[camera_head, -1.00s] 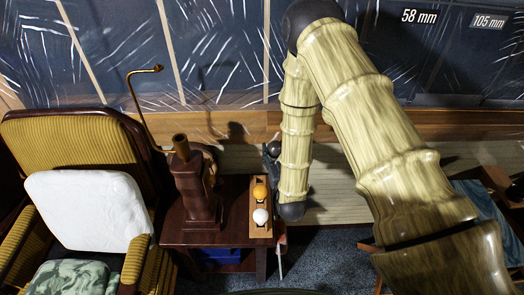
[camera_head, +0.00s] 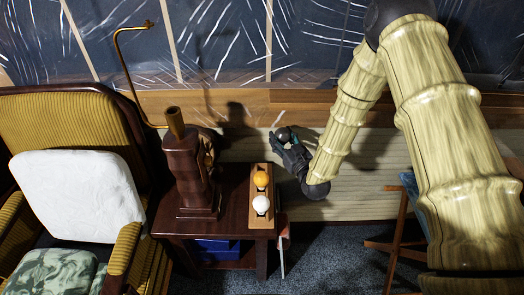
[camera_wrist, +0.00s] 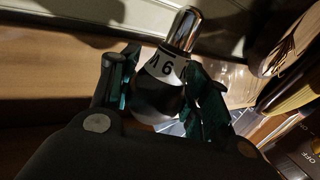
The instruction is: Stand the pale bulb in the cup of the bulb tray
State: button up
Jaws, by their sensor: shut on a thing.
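The wooden bulb tray (camera_head: 251,218) lies on the right part of a small dark table. An orange bulb (camera_head: 261,179) and a white, pale bulb (camera_head: 261,204) stand on it, the white one nearer. The far end of the tray is small in view, and I cannot make out its cup. My gripper (camera_head: 285,140) is up beyond the tray and to its right, shut on a dark, rounded bulb (camera_head: 283,133).
The small dark table (camera_head: 175,226) also bears a tall brown wooden object (camera_head: 188,165) with a pipe-like top, left of the tray. A yellow armchair (camera_head: 70,115) with a white cushion stands at the left. A thin curved brass rod (camera_head: 128,75) rises behind the table.

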jog(key=w+a+f+n+g+y+b, duration=0.3)
jog(key=a+n+y+b, duration=0.1)
jog(key=a+b, duration=0.3)
jog(key=shift+f+g+y+b, duration=0.35)
jog(key=shift+y+b, duration=0.25)
jog(key=shift+y, duration=0.1)
jog(key=shift+a, duration=0.1)
jog(key=shift+f+n, duration=0.1)
jog(key=shift+n, duration=0.2)
notch_tip(320, 180, down, 7)
jog(key=b, duration=0.3)
jog(key=shift+n+h, duration=0.3)
jog(key=shift+h, duration=0.1)
jog(key=shift+f+b, duration=1.2)
jog(key=shift+f, duration=0.45)
dwell(1.6)
